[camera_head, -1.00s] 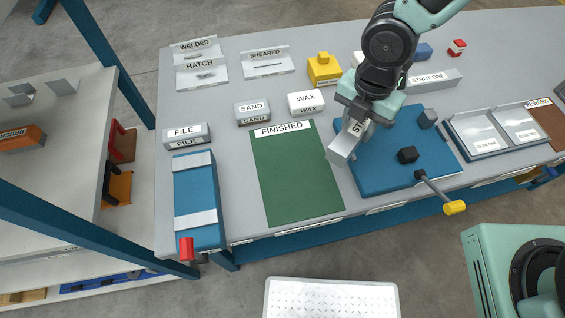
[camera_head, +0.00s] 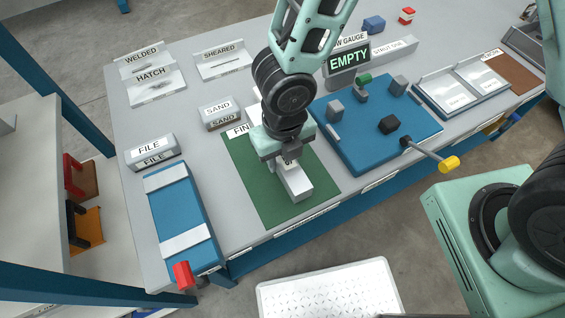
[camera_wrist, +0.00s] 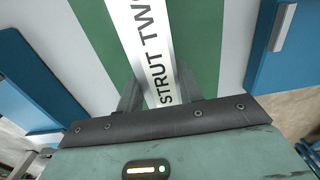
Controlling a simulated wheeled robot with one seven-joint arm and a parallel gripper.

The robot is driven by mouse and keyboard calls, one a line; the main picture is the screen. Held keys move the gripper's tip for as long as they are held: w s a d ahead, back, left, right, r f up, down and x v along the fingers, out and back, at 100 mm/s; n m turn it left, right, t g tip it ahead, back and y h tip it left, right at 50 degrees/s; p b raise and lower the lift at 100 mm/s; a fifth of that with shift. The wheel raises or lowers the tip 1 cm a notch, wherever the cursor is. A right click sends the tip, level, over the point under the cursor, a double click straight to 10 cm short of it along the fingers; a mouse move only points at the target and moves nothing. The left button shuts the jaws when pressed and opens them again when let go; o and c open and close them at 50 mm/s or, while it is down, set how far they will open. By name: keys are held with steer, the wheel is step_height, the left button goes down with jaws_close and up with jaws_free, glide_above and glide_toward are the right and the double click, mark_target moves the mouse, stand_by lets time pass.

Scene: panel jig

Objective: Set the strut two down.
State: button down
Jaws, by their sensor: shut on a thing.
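Strut two (camera_head: 298,186) is a pale grey bar. In the wrist view its label reads STRUT TWO on the bar (camera_wrist: 146,45). My gripper (camera_head: 286,158) is shut on it, with a finger on each side of the bar in the wrist view (camera_wrist: 160,92). The strut is over the green mat (camera_head: 255,190), whose label, partly hidden by my gripper, begins FIN. Whether the strut touches the mat or hangs just above it, I cannot tell. My wrist hides the far end of the strut and part of the mat.
Left of the mat is a blue block with pale bands (camera_head: 180,215) and a red-handled part (camera_head: 183,275). Right of it is the blue jig plate (camera_head: 365,150) with clamps and a yellow-tipped lever (camera_head: 448,164). Strut one (camera_head: 394,48) lies behind. The mat's front is clear.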

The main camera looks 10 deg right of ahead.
steer(key=shift+f, duration=1.3)
steer(key=shift+b, duration=0.3)
steer(key=shift+f, duration=0.15)
steer(key=c, duration=0.9)
jaws_free()
